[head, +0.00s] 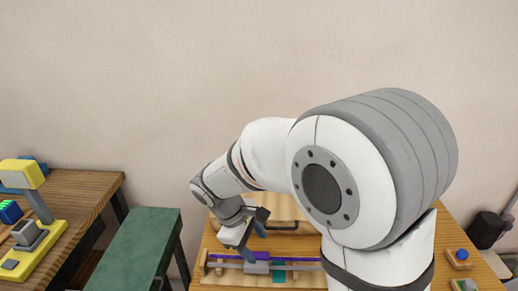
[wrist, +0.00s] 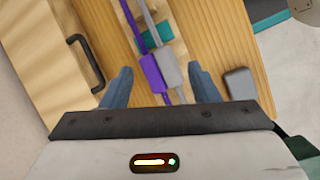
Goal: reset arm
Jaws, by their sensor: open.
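My gripper (head: 256,236) is at the end of my arm, above a wooden rack on the table (head: 222,280). In the wrist view my gripper (wrist: 162,72) has its two blue fingers spread wide with nothing held. A purple rod (wrist: 152,72) and a grey rod (wrist: 171,70) lie side by side in the space between the fingers; whether the fingers are at their height I cannot tell. The purple rod (head: 222,257) also shows in the head view. A teal piece (wrist: 160,35) lies under the rods.
A light wooden box (wrist: 50,50) with a dark handle (wrist: 88,62) stands beside the rods. A grey block (wrist: 240,82) is on the other side. A green bench (head: 140,240) and a wooden table with a yellow device (head: 42,245) stand at left.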

